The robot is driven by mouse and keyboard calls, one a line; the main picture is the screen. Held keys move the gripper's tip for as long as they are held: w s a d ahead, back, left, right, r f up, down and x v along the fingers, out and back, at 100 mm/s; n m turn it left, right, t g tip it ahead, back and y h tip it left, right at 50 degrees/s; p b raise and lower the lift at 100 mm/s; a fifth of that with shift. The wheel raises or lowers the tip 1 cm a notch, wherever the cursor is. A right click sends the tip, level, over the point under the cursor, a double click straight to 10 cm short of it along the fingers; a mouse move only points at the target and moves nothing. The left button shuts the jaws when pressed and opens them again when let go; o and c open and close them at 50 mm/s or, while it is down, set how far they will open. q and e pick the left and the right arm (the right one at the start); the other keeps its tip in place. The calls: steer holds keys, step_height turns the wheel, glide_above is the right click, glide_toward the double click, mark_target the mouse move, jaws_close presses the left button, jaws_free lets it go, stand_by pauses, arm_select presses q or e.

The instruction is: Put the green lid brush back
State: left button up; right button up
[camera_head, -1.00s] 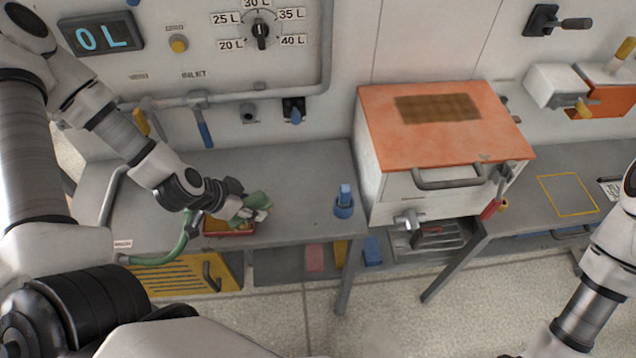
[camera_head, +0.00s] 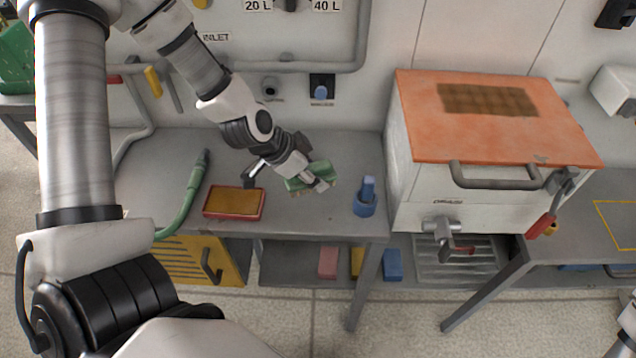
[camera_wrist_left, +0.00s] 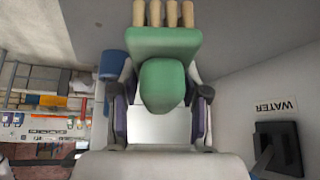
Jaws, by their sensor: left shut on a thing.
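My left gripper (camera_head: 302,172) is shut on the green brush (camera_head: 318,174) and holds it above the grey bench, between the red tray and the blue cup holder. In the left wrist view the green brush (camera_wrist_left: 164,82) sits between the fingers, with its tan bristle tufts pointing to the top of the picture. The blue cup holder (camera_head: 364,208) stands on the bench to the right of the brush, with a blue piece upright in it. The red tray (camera_head: 211,214) with a brown-yellow pad lies to the left.
A white box with an orange lid (camera_head: 510,140) and front handle stands right of the blue cup holder. A green hose (camera_head: 188,200) lies left of the tray. Coloured blocks (camera_head: 328,263) sit on a shelf below. The bench between tray and cup is clear.

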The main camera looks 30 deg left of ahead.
arm_select(q)
steer(key=shift+w+f, duration=0.2)
steer(key=shift+w, duration=0.2)
step_height(320, 180, down, 2)
steer(key=shift+f+b, duration=0.2)
steer(key=shift+b, duration=0.6)
steer(key=shift+w+f, duration=0.1)
steer(key=shift+f, duration=0.3)
steer(key=shift+w, duration=0.1)
steer(key=shift+f, duration=0.1)
steer(key=o, duration=0.9)
steer(key=shift+o, duration=0.6)
